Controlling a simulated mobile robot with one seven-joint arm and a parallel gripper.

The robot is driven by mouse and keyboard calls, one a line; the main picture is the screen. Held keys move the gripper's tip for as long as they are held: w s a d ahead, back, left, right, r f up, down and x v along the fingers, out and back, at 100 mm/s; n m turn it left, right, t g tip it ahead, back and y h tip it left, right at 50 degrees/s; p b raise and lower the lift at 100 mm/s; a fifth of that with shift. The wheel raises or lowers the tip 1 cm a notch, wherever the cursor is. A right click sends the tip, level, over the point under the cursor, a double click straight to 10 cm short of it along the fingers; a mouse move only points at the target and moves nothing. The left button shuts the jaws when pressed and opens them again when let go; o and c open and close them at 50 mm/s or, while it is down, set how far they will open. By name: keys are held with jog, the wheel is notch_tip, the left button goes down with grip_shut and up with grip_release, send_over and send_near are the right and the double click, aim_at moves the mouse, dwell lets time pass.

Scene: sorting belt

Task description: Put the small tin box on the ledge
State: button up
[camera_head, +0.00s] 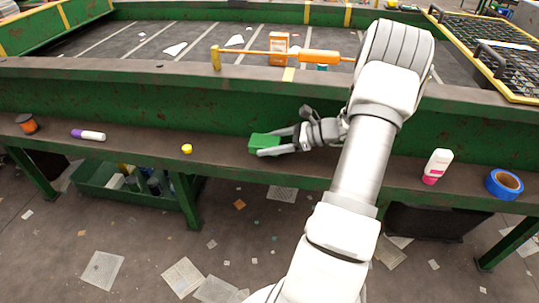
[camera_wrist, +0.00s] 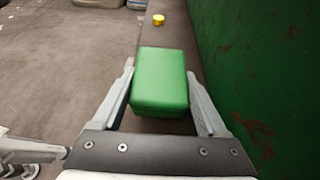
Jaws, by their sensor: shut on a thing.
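A small green box (camera_head: 264,142), which I take for the tin box, is between the fingers of my gripper (camera_head: 275,144) at the ledge (camera_head: 225,147). In the wrist view the green box (camera_wrist: 160,80) fills the space between the fingers of my gripper (camera_wrist: 163,95), one finger on each side. My gripper is shut on it. The ledge is the brown shelf along the green belt wall, and it shows under and beyond the box in the wrist view (camera_wrist: 168,38). I cannot tell whether the box touches the ledge.
On the ledge stand a yellow cap (camera_head: 187,148), a purple-white marker (camera_head: 88,135), an orange spool (camera_head: 27,123), a white-pink bottle (camera_head: 437,165) and blue tape (camera_head: 503,184). The green wall (camera_wrist: 255,70) runs close along the right in the wrist view. A green crate (camera_head: 130,192) sits below.

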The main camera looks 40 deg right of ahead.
aim_at(270, 159)
jog(key=shift+f+b, duration=0.6)
jog(key=shift+f, duration=1.1)
jog(key=shift+f, duration=0.15)
jog(key=o, duration=1.3)
jog(key=shift+r, duration=0.25)
jog(key=p+v, duration=0.3)
jog(key=v, duration=0.9)
jog(key=shift+p, duration=0.35)
